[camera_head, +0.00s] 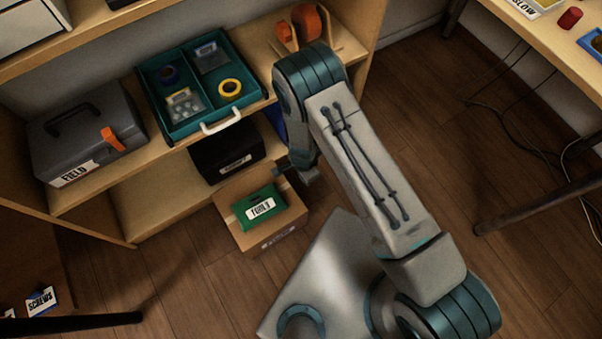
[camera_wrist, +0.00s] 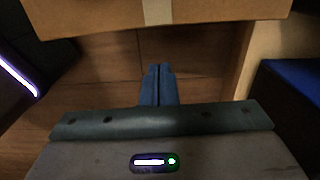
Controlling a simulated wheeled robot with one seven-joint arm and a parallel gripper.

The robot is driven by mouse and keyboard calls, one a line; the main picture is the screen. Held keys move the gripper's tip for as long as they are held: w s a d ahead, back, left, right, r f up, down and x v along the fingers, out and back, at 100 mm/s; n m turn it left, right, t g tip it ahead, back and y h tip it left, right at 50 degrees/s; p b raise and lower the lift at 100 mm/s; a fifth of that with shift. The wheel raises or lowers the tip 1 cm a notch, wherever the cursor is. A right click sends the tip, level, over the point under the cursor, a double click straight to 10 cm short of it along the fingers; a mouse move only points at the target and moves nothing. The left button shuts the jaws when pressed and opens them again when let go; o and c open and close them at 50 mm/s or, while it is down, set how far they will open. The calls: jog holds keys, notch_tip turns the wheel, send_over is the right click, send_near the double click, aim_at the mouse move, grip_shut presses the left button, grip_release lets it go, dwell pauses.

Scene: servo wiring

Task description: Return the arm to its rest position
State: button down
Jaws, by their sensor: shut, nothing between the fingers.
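My arm is bent, its upper link (camera_head: 370,180) crossing the head view and its far part hanging down in front of the shelf. My gripper (camera_head: 282,168) is low beside the cardboard box (camera_head: 272,243), close to the box's back right corner. I cannot tell if it touches the box. In the wrist view my gripper (camera_wrist: 158,70) is shut with its fingers together and empty. The cardboard box (camera_wrist: 220,12) fills the top of that view, and wooden floor shows below the fingers.
A green labelled packet (camera_head: 258,207) lies on the box. The wooden shelf (camera_head: 140,205) holds a grey toolbox (camera_head: 85,135), a teal tray (camera_head: 180,130) with tape rolls and a black bin (camera_head: 225,155). A table (camera_head: 540,40) stands at the right. Floor (camera_head: 455,170) is open right of my arm.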

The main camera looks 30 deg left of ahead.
jog(key=shift+w+d+r+p, duration=0.1)
jog(key=shift+r+p, duration=0.45)
jog(key=shift+r, duration=1.75)
